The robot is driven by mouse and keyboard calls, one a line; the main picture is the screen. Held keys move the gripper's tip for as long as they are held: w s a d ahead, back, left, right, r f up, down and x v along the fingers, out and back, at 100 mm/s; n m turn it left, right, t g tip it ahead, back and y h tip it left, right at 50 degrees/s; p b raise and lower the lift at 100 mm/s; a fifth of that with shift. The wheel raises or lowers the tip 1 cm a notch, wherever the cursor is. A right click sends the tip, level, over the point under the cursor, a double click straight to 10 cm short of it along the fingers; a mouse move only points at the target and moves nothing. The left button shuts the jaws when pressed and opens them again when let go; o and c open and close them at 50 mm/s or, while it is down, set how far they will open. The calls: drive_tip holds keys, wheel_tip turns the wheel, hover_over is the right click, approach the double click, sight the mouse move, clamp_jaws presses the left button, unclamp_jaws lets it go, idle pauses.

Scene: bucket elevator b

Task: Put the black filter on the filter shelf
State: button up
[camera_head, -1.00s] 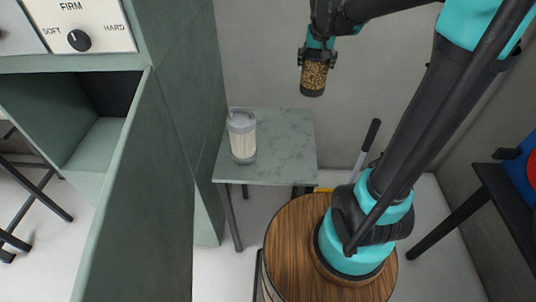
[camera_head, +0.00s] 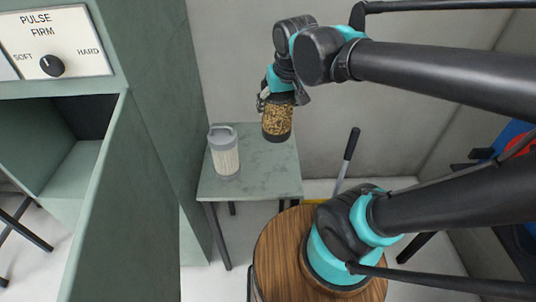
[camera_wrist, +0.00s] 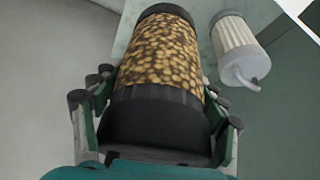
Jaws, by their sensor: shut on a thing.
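The black filter (camera_head: 277,122) has black ends and a tan speckled middle. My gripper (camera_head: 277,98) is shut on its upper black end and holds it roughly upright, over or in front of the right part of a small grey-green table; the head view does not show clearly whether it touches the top. In the wrist view, the filter (camera_wrist: 160,55) fills the middle, with the fingers of my gripper (camera_wrist: 155,115) on both sides of its near black end. No shelf labelled for filters can be made out.
A white pleated filter with a grey cap (camera_head: 224,155) stands on the left part of the small table (camera_head: 270,180); it also shows in the wrist view (camera_wrist: 236,45). A green cabinet (camera_head: 150,150) with a dial panel (camera_head: 55,45) rises at the left. The table's right front is clear.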

sight(281, 134)
wheel_tip(281, 134, down, 17)
drive_tip(key=shift+r, duration=0.2)
idle(0.6)
drive_tip(key=o, duration=1.5)
drive_tip(key=shift+f, duration=0.1)
drive_tip(key=shift+o, duration=0.2)
drive_tip(key=shift+v, duration=6.15)
drive_tip(key=shift+w, duration=0.1)
